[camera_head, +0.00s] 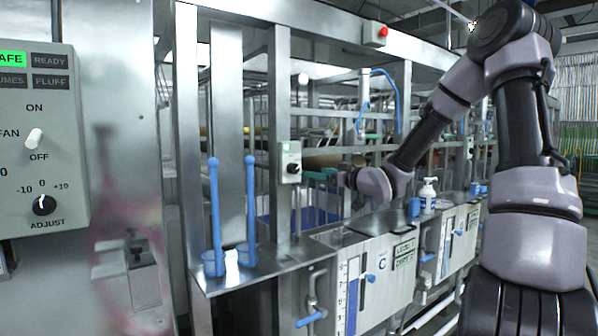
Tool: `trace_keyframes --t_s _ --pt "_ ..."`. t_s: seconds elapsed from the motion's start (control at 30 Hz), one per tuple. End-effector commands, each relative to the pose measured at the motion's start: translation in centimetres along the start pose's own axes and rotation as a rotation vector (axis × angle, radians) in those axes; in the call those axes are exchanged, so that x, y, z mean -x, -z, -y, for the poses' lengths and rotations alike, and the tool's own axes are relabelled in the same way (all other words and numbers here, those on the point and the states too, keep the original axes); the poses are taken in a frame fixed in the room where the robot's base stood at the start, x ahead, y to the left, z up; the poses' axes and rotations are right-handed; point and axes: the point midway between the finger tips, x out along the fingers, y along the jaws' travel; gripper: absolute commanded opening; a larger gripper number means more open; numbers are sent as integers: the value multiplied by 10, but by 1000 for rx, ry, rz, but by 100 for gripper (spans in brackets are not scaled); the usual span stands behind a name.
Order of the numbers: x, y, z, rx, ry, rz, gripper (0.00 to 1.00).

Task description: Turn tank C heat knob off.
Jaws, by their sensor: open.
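Tank C (375,290) is a pale metal tank at lower centre, with a "C" on its front panel. A small grey control box (291,150) with a dark knob (292,168) is mounted on the post above its left end. The box's lettering is too small to read, so I cannot tell the knob's setting. My gripper (344,178) is at the end of the arm, to the right of the knob and apart from it. It is small and dark here, its fingers are hard to make out, and it holds nothing visible.
Two blue-handled tools (215,205) stand on a metal shelf left of tank C. A white pump bottle (427,196) and blue cup (413,208) stand on the tank tops at right. A grey panel (40,140) fills the left edge. Metal posts frame the space around the knob.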

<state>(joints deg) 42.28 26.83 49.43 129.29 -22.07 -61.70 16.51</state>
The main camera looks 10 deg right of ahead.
Motion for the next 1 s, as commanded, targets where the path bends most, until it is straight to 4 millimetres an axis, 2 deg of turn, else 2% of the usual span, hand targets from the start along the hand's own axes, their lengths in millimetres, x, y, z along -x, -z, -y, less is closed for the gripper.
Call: trace_keyframes --t_s 0.5,0.7,0.97,1.0 --pt "-87 -1 1 -1 0 2 79" --pt "-101 -1 1 1 -1 3 79" --pt "-102 -1 0 1 -1 4 79" --pt "-102 -1 0 1 -1 4 71"
